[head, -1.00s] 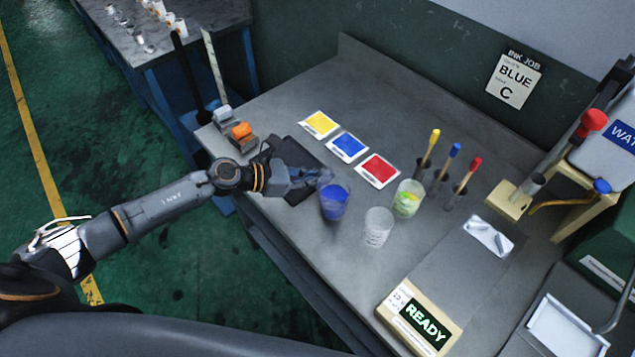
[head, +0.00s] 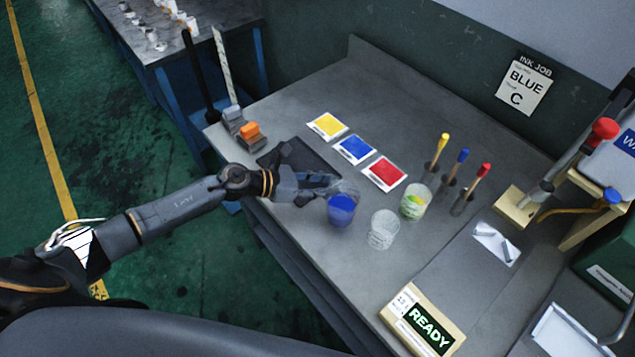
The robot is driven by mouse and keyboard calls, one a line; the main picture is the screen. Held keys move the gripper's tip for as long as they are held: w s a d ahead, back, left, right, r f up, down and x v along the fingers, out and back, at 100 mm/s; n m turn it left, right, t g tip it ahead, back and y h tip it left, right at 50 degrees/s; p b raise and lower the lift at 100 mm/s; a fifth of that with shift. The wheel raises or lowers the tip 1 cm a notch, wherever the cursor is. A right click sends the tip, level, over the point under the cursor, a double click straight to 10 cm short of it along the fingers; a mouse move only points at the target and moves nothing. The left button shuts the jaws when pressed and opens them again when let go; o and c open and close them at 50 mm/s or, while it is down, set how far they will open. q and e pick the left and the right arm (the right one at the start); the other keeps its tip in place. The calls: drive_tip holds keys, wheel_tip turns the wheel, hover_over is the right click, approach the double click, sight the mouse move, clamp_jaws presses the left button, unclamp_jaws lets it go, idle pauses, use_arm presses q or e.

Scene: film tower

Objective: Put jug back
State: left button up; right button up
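The jug (head: 341,211) is a clear vessel with blue liquid in it, upright at the bench's near left part. My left gripper (head: 333,188) reaches it from the left, with its fingers at the jug's upper part and seemingly closed on it. The fingers overlap the rim, so the exact grip is partly hidden. Whether the jug's base touches the bench cannot be told. A dark mat (head: 316,168) lies behind and left of it, partly under my arm. My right gripper is not in view.
A clear empty cup (head: 383,230) and a cup with yellow-green contents (head: 415,202) stand right of the jug. Yellow, blue and red cards (head: 384,173) lie behind. A READY box (head: 423,322) is at the front. An orange block (head: 249,130) is at the left.

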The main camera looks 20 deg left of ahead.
use_arm(q)
drive_tip(key=b+v, duration=0.3)
drive_tip(key=v, duration=0.7)
drive_tip(key=shift+s+a+r, duration=0.1)
drive_tip(key=shift+s+a, duration=0.15)
drive_tip(key=shift+a, duration=0.1)
drive_tip(key=shift+s+a+r+b, duration=0.25)
drive_tip(key=shift+a+r+b, duration=0.1)
drive_tip(key=shift+a+r, duration=0.1)
drive_tip(key=shift+d, duration=0.1)
